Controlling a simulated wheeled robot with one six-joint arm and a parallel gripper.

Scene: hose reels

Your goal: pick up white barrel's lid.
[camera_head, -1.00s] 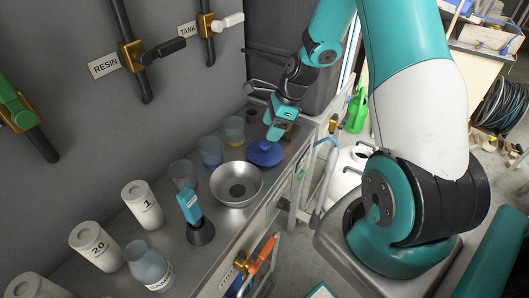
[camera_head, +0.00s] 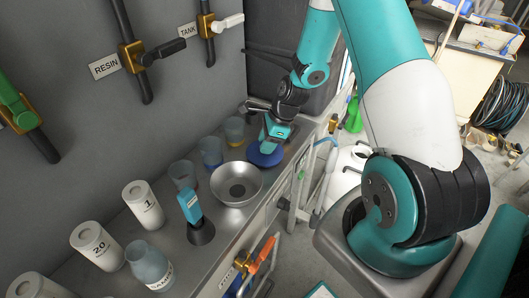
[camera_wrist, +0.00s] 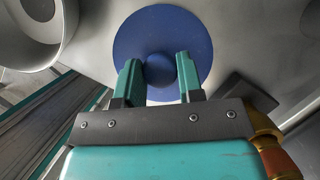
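The blue round lid (camera_head: 268,157) lies flat on the metal counter, beyond the steel bowl. In the wrist view the lid (camera_wrist: 195,30) shows as a blue disc with a round knob (camera_wrist: 160,69) at its middle. My gripper (camera_head: 268,145) is down at the lid, pointing downward. In the wrist view its two teal fingers (camera_wrist: 159,76) stand apart, one on each side of the knob; they look open, with little gap to the knob. The white barrel (camera_head: 346,170) stands on the floor right of the counter, partly hidden by my arm.
A steel bowl (camera_head: 236,183) sits just in front of the lid. Clear beakers (camera_head: 210,152) stand to its left, with a teal handheld device (camera_head: 191,206) and white canisters (camera_head: 143,205) nearer. Wall valves (camera_head: 134,56) and a dark box (camera_head: 290,75) bound the back.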

